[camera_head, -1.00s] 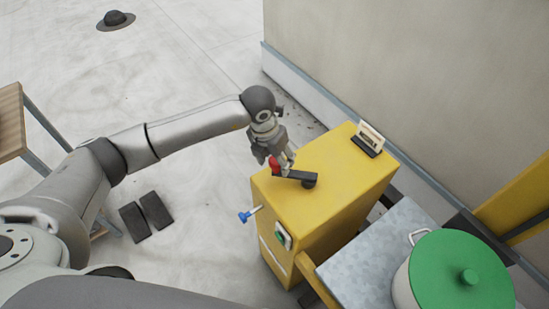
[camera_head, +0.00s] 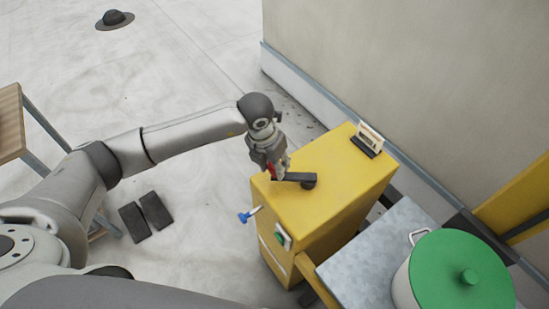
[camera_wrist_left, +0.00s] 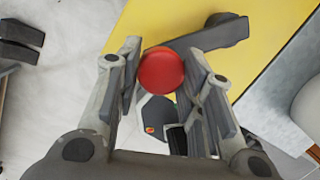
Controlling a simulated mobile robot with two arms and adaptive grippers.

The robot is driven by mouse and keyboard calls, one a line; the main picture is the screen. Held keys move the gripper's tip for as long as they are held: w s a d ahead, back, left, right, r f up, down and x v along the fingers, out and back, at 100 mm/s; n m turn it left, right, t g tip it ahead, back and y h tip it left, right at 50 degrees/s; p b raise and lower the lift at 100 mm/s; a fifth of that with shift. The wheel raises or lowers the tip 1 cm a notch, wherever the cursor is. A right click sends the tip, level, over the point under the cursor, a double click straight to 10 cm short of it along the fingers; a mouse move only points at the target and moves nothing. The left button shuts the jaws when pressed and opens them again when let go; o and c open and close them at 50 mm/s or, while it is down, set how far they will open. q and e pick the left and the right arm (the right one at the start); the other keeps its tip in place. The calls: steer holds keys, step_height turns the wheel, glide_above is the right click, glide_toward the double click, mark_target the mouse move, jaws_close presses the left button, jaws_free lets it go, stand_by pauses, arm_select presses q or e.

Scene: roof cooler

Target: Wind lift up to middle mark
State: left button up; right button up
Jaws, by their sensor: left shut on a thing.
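A yellow cabinet (camera_head: 325,196) stands at the centre of the head view. On its top is a dark crank arm (camera_head: 295,178) with a round hub at its right end and a red knob (camera_head: 271,171) at its left end. My left gripper (camera_head: 274,172) reaches down from above and is shut on the red knob. In the left wrist view the red knob (camera_wrist_left: 161,71) sits between the two fingers, and the crank arm (camera_wrist_left: 212,36) runs up to the right. The lift and its marks cannot be made out. My right gripper is not in view.
A blue-tipped lever (camera_head: 246,215) and a green button (camera_head: 282,238) are on the cabinet's front side. A small card stand (camera_head: 368,140) sits on its far end. A pot with a green lid (camera_head: 460,275) stands at the lower right. A wall rises behind.

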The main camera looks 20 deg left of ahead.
arm_select(q)
steer(key=shift+s+d+f, duration=0.2)
steer(key=shift+s+d, duration=0.1)
steer(key=shift+s, duration=0.3)
steer(key=shift+s+d, duration=0.3)
steer(key=shift+s, duration=0.55)
steer(key=shift+d, duration=0.1)
steer(key=shift+s+d, duration=0.55)
steer(key=shift+s, duration=0.3)
steer(key=shift+d, duration=0.1)
